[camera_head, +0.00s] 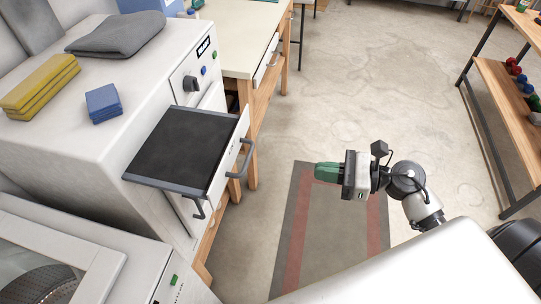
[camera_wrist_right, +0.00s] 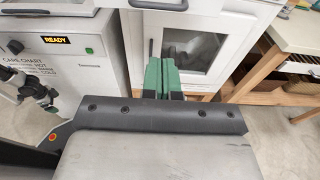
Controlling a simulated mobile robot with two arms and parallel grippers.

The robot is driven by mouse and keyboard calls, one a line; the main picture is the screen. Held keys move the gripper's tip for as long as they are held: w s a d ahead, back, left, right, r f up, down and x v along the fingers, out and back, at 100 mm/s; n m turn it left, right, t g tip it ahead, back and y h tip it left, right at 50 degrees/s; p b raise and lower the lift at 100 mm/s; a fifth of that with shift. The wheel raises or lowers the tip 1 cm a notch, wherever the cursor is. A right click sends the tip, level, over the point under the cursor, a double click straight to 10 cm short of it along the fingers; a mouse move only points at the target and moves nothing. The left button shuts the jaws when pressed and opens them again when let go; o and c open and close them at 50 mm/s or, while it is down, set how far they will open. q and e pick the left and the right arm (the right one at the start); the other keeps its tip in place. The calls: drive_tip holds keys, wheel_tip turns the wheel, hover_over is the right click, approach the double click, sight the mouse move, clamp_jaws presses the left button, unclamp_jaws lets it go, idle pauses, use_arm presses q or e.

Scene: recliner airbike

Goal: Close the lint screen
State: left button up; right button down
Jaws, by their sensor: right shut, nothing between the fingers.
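The lint screen (camera_head: 182,146) is a flat black panel in a grey frame, with a white front (camera_head: 230,151) and a dark bar handle (camera_head: 243,158). In the head view it is pulled well out of the white machine's top. My right gripper (camera_head: 318,172) is shut and empty, in the air over the floor to the right of the handle and apart from it. Its green fingers (camera_wrist_right: 166,74) show together in the right wrist view. At that view's left edge a dark jointed part with green pieces (camera_wrist_right: 36,92) looks like my left gripper; its jaws are unclear.
Yellow (camera_head: 41,86) and blue (camera_head: 103,104) stacks and a grey cloth (camera_head: 117,34) lie on the machine (camera_head: 70,140). A wood-legged bench (camera_head: 240,40) stands beyond. Shelves (camera_head: 500,90) are at right. Open floor and a striped mat (camera_head: 330,245) lie between.

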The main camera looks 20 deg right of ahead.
drive_tip(key=r+p+x, duration=0.1)
drive_tip(key=p+x, duration=0.6)
drive_tip(key=x, duration=0.6)
drive_tip(key=shift+w+a+r, duration=0.15)
drive_tip(key=shift+w+a, duration=0.1)
drive_tip(key=shift+a, duration=0.1)
drive_tip(key=b, duration=0.4)
approach(178, 145)
drive_tip(key=x, duration=0.7)
drive_tip(key=f+x, duration=0.1)
drive_tip(key=x, duration=0.3)
drive_tip(key=shift+w+d+f, duration=0.1)
drive_tip(key=shift+w+d, duration=0.05)
drive_tip(key=shift+w, duration=0.25)
drive_tip(key=shift+d, duration=0.1)
